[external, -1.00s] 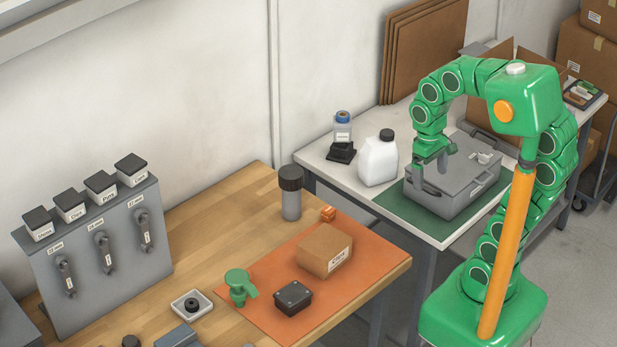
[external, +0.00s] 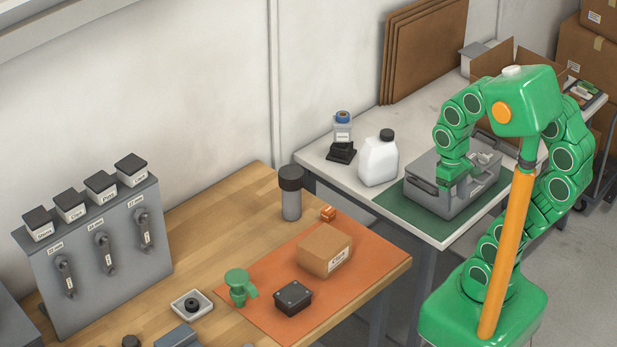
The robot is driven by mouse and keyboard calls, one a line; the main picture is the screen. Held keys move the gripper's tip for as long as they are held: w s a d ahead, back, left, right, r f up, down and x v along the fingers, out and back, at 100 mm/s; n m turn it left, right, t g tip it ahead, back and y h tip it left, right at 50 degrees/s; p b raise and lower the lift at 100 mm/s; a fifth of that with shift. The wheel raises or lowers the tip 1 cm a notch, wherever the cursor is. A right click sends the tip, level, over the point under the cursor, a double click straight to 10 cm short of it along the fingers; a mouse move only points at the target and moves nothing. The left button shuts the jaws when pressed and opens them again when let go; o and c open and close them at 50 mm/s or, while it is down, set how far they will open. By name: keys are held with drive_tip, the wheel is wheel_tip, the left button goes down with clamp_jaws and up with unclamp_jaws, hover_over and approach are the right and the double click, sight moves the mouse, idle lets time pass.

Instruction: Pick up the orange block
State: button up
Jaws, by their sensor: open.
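The small orange block (external: 328,213) sits on the wooden bench at the back edge of the orange mat (external: 270,313). It is just behind the cardboard box and right of the grey cylinder. My gripper (external: 449,190) is far to the right of it, over the front part of the grey case (external: 471,201) on the other table. The gripper is open and points down. Its fingers are small in this view, and I cannot tell whether they touch the case.
A cardboard box (external: 325,251), a dark grey box (external: 293,298) and a green fitting (external: 238,287) stand on the mat. A dark-capped cylinder (external: 290,196) is left of the block. A white jug (external: 379,160) stands between the block and my gripper, towards the back.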

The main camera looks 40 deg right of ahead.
drive_tip(key=shift+w+a, duration=0.1)
drive_tip(key=w+a+f+m+g+y, duration=0.2)
drive_tip(key=w+a+m+y, duration=0.15)
drive_tip(key=w+a, duration=0.45)
drive_tip(key=m+t+y, duration=0.4)
drive_tip(key=m+y, duration=0.7)
drive_tip(key=m, duration=0.4)
approach(324, 214)
drive_tip(key=shift+n, duration=0.25)
drive_tip(key=shift+w+r+x, duration=0.1)
drive_tip(key=shift+w+x, duration=0.05)
drive_tip(key=shift+x, duration=1.1)
drive_tip(key=shift+w+r+x, duration=0.15)
drive_tip(key=shift+x, duration=1.05)
drive_tip(key=x, duration=0.4)
drive_tip(key=shift+s+f, duration=0.25)
drive_tip(key=shift+s, duration=0.15)
drive_tip(key=shift+a+f, duration=0.2)
drive_tip(key=shift+a, duration=0.35)
drive_tip(key=c, duration=1.1)
